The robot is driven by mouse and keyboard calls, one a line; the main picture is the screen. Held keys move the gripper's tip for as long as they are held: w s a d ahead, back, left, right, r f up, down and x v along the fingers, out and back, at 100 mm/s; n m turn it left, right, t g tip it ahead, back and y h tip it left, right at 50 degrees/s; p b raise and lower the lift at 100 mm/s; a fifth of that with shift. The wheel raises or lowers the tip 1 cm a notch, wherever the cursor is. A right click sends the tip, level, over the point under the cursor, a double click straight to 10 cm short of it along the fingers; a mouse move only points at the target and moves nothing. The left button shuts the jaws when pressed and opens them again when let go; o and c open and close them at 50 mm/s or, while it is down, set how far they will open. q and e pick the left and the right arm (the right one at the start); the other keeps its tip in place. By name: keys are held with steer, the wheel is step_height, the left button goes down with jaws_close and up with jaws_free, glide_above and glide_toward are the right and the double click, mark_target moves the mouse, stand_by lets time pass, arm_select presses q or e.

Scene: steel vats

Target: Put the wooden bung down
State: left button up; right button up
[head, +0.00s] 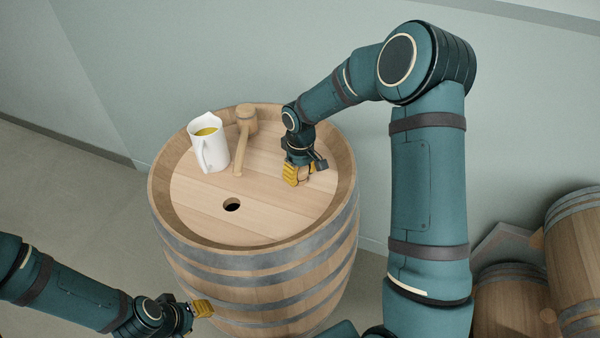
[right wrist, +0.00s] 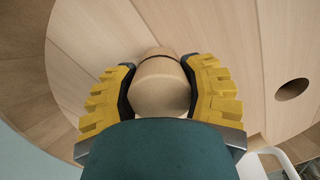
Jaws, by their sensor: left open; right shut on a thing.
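The wooden bung (right wrist: 160,85) is between the yellow fingers of my right gripper (right wrist: 160,92) in the right wrist view. The gripper is shut on it, low over the barrel top; I cannot tell whether the bung touches the wood. In the head view my right gripper (head: 296,174) is over the right part of the barrel top (head: 270,215), and its fingers hide the bung. My left gripper (head: 202,308) is open and empty, in front of the barrel's lower left side.
A dark round bung hole (head: 232,205) is in the barrel top, left of my right gripper. More barrels (head: 575,260) lie at the right.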

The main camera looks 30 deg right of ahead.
steer(key=shift+f, duration=0.2)
steer(key=o, duration=1.3)
steer(key=shift+o, duration=0.2)
steer(key=shift+r, duration=0.1)
steer(key=shift+r, duration=0.25)
step_height(320, 180, up, 12)
steer(key=shift+f+p, duration=0.1)
steer(key=shift+p, duration=0.65)
